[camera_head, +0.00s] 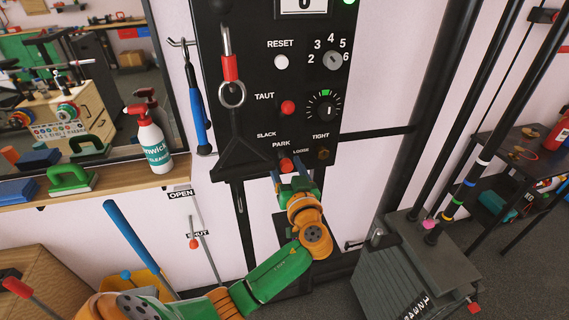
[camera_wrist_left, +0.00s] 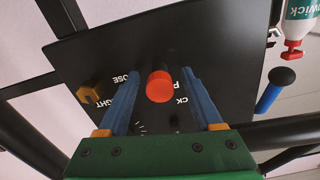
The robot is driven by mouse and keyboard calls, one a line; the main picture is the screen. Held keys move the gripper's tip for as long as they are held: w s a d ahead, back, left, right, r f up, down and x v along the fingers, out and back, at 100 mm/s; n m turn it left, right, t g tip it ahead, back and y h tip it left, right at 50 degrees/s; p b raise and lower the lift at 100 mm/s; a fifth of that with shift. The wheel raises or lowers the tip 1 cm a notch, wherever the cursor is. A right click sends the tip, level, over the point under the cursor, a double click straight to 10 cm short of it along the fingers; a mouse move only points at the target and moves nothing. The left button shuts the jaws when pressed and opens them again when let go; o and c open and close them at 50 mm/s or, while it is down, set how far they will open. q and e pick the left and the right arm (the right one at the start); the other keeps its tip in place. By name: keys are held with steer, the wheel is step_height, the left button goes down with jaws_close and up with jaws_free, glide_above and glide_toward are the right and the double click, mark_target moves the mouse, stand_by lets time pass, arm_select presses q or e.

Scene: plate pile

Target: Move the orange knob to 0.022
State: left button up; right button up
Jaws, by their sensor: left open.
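The orange knob (camera_head: 286,165) is a short red-orange cylinder low on the black panel (camera_head: 225,140), just below the PARK label. In the left wrist view the knob (camera_wrist_left: 159,86) points towards the camera. My left gripper (camera_head: 289,176) is at the panel's lower edge, right at the knob. Its two blue fingers (camera_wrist_left: 162,74) are spread, one on each side of the knob, with visible gaps. I cannot tell how deep the knob sits between them. My right gripper is in neither view.
Above are a red button (camera_head: 288,107), a dial (camera_head: 324,107), a white RESET button (camera_head: 281,62) and a numbered selector (camera_head: 332,60). A brass piece (camera_head: 323,153) sits right of the knob. A spray bottle (camera_head: 148,140) stands on the shelf.

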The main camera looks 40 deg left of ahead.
mark_target(287, 170)
arm_select(q)
steer(key=b+v, duration=0.1)
steer(key=v, duration=0.4)
steer(key=shift+s+d+f+b, duration=0.1)
steer(key=shift+f+b, duration=0.15)
steer(key=shift+b, duration=0.15)
steer(key=shift+s+d+r, duration=0.2)
steer(key=shift+d, duration=0.05)
steer(key=shift+a, duration=0.1)
